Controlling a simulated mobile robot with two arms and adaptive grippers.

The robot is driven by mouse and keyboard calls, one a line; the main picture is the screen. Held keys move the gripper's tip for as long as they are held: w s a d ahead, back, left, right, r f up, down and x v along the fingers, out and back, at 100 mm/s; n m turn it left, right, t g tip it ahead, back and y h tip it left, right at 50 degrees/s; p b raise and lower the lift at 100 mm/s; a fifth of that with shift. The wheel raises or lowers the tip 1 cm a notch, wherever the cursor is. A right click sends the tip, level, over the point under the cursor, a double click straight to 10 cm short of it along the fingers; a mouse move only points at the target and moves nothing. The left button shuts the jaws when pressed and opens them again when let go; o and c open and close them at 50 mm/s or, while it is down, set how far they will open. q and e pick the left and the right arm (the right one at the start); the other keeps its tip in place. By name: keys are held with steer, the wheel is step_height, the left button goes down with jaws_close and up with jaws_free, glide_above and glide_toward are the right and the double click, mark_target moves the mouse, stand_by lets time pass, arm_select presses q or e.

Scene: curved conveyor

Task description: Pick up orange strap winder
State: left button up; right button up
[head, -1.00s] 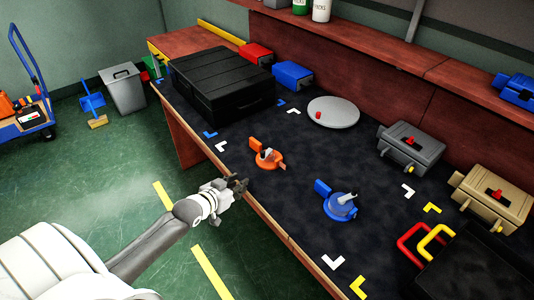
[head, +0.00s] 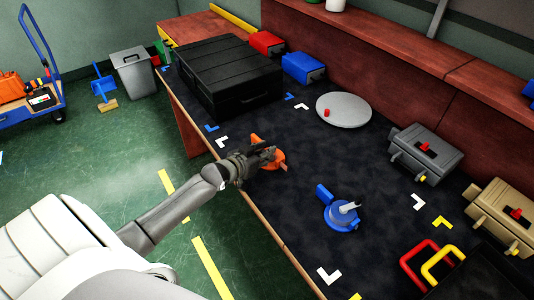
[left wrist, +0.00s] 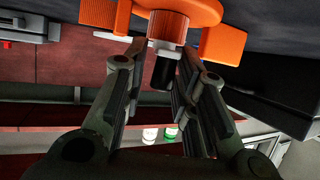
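The orange strap winder (head: 278,159) lies on the dark table top near its front edge, partly hidden behind my left gripper (head: 267,152) in the head view. In the left wrist view the orange strap winder (left wrist: 226,44) fills the top of the picture, with a grey and black stem pointing toward the camera. My left gripper (left wrist: 162,70) is open, one finger on each side of that stem. A gap shows between the stem and the left finger; whether the right finger touches it I cannot tell. My right gripper is not in view.
A blue strap winder (head: 341,217) lies to the right on the table. A black case (head: 222,75) stands behind to the left. A grey disc (head: 344,111) and a grey toolbox (head: 428,151) are farther back. The table between the two winders is clear.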

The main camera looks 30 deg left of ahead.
arm_select(q)
steer(key=shift+w+f, duration=0.2)
steer(key=shift+w, duration=0.15)
steer(key=x, duration=0.3)
steer(key=shift+w+a+f, duration=0.15)
steer(key=shift+w+f, duration=0.35)
steer(key=shift+w, duration=0.25)
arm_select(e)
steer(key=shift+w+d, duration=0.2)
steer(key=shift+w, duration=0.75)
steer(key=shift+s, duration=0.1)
arm_select(q)
jaws_close()
